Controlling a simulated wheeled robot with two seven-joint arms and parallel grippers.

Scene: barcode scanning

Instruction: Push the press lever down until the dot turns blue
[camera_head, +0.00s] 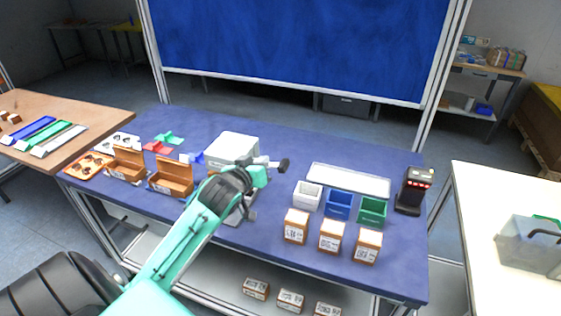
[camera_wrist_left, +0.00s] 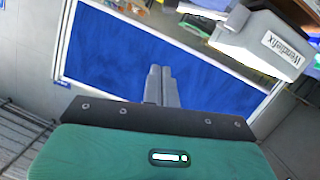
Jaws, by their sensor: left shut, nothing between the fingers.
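The press (camera_head: 233,149) is a pale grey boxy machine near the middle of the blue table. Its lever ends in a black knob (camera_head: 284,165), just right of my left gripper (camera_head: 262,162). The gripper is shut and empty beside the press head; I cannot tell whether it touches the lever. The left wrist view shows the shut fingers (camera_wrist_left: 162,72) over a blue background, with the labelled press head (camera_wrist_left: 262,45) at upper right. My arm hides the lower press, and I cannot make out the dot. My right gripper is not in view.
Right of the press stand white, blue and green bins (camera_head: 339,205), several small cartons (camera_head: 331,236) and a black scanner (camera_head: 413,190). Open brown boxes (camera_head: 171,178) and coloured parts (camera_head: 158,148) lie to the left. A blue panel (camera_head: 300,45) stands behind.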

